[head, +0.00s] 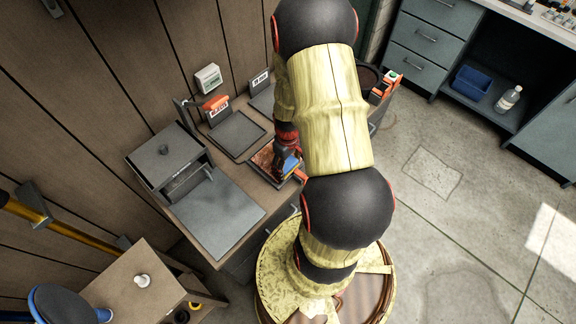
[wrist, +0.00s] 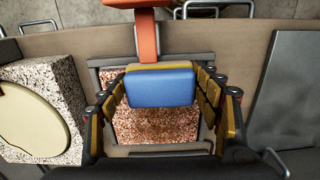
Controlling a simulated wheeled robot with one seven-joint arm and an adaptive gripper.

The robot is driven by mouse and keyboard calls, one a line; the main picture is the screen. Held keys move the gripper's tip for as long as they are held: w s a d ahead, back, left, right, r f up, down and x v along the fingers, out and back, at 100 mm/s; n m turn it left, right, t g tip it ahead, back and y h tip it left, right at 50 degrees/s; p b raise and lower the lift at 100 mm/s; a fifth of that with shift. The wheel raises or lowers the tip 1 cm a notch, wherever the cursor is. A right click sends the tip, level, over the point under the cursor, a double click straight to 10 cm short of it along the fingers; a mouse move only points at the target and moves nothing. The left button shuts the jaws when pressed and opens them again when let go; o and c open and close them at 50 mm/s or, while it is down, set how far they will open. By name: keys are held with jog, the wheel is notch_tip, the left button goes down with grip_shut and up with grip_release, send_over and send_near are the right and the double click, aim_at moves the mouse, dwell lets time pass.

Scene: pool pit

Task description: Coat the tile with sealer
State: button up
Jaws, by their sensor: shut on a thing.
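My gripper (wrist: 163,92) is shut on an applicator with a blue pad (wrist: 160,88) and a mustard-coloured layer along its top. The pad lies between the two fingers. The speckled reddish tile (wrist: 150,124) lies in a grey frame below and behind the pad, which hides part of it. I cannot tell whether the pad touches the tile, or whether the tile is coated. In the head view my gripper (head: 287,148) is over the tile (head: 263,157) on the bench, and the blue pad (head: 290,165) shows just below the fingers. My arm hides much of this area.
In the wrist view, a speckled block with a cream disc (wrist: 30,120) stands at left and an orange piece (wrist: 146,38) behind the pad. In the head view, a grey box (head: 165,158) and flat grey plate (head: 215,212) lie left on the bench. A stool (head: 65,303) stands lower left.

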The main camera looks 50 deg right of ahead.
jog(key=shift+w+d+r, duration=0.1)
jog(key=shift+w, duration=1.6)
jog(key=shift+w+d, duration=0.1)
jog(key=shift+w, duration=1.6)
